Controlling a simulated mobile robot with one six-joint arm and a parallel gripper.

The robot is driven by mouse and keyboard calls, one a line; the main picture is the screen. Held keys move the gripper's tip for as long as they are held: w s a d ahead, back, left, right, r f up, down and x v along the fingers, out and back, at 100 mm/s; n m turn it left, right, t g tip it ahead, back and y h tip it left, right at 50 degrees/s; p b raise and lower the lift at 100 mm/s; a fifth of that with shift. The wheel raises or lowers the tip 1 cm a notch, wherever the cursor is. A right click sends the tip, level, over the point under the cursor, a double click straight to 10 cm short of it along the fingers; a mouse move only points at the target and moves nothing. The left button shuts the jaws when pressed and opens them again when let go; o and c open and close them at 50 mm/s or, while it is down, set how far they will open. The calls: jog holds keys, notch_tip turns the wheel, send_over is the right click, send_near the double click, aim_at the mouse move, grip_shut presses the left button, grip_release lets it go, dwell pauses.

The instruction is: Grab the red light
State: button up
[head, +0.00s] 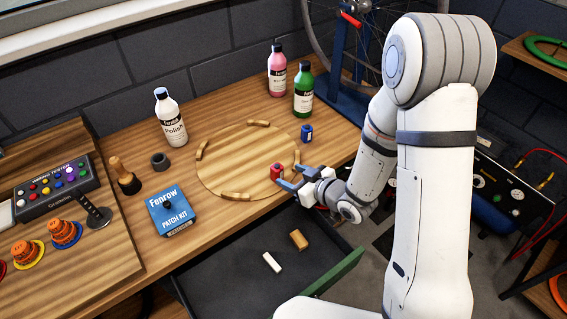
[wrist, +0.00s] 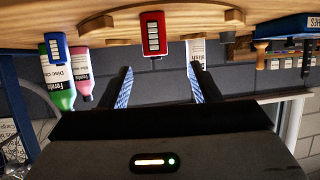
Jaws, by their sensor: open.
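The red light (head: 277,171) is a small red block with a dark top, standing near the front edge of a round wooden board (head: 232,160). In the wrist view, which is upside down, the red light (wrist: 153,22) shows a white panel with dark bars. My gripper (head: 290,177) is open, low over the front of the board, with its blue-padded fingers pointing at the red light. In the wrist view my gripper (wrist: 159,70) has its fingertips spread wider than the light. The light lies just past them, roughly centred, and nothing is held.
A small blue block (head: 306,133) stands behind the red light. Green (head: 303,90), pink (head: 277,72) and white (head: 171,118) bottles stand farther back. A blue patch kit box (head: 171,211) is at left. An open drawer (head: 230,265) holds a white and a tan block.

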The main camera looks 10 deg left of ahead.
aim_at(281, 170)
jog(key=x, duration=0.3)
jog(key=shift+w+p, duration=0.2)
jog(key=shift+p, duration=0.2)
jog(key=shift+f+p+x, duration=0.15)
jog(key=shift+p+x, duration=0.35)
jog(key=shift+x, duration=0.75)
jog(key=shift+f+p+x, duration=0.15)
jog(key=shift+p+x, duration=0.3)
jog(key=shift+x, duration=0.85)
jog(key=shift+d, duration=0.2)
jog(key=c, duration=1.1)
jog(key=shift+r, duration=0.1)
